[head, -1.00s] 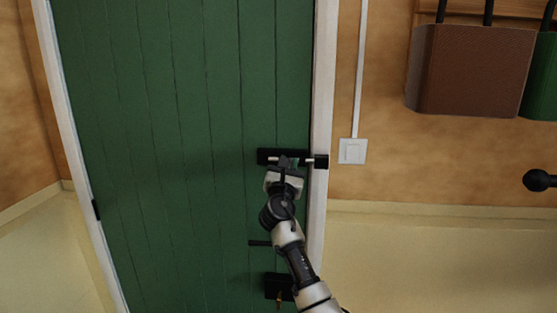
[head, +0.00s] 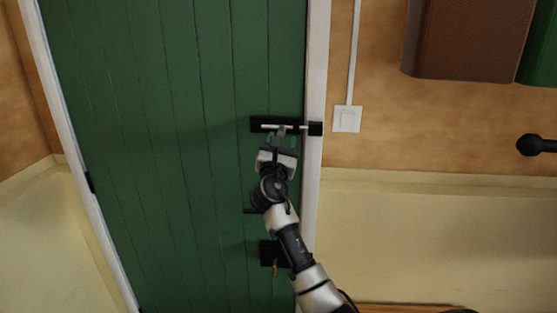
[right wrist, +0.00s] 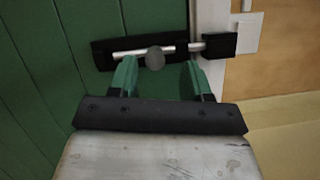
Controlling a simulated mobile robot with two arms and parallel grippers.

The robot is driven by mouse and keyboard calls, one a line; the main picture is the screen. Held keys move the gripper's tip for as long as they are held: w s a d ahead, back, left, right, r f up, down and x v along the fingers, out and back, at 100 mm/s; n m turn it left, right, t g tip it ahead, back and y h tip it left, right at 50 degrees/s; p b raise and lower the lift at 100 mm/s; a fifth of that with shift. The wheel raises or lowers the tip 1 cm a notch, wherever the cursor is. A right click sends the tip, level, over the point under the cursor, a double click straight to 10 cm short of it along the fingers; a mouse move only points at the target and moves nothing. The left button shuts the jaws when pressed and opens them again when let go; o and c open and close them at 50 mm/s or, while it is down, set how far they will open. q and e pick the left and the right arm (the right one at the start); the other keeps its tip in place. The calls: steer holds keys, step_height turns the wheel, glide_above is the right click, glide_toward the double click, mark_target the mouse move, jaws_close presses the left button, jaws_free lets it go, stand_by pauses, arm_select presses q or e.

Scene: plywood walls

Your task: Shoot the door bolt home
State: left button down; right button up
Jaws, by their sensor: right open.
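The door bolt is a black plate (right wrist: 103,56) on the green door (head: 150,120) with a silver rod (right wrist: 180,48) and a round grey knob (right wrist: 155,58). The rod's right end meets the black keeper (right wrist: 219,45) on the white frame; how far inside it reaches is hidden. In the head view the keeper (head: 315,128) is right of the plate. My right gripper (right wrist: 160,76) is open, its fingers apart just below the bolt. The knob is near the gap between the fingertips, with nothing gripped. My left gripper is out of view.
Below the bolt are a dark door handle (head: 252,211) and a black lock box (head: 268,253) with a key. A white switch (head: 347,118) is on the wall to the right. Brown (head: 465,40) and green bags hang at upper right. A dark round-ended object (head: 535,145) is at the right edge.

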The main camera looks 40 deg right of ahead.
steer(key=b+v, duration=0.1)
steer(key=v, duration=0.5)
steer(key=shift+s+a, duration=0.2)
steer(key=shift+a, duration=0.05)
steer(key=shift+f, duration=0.1)
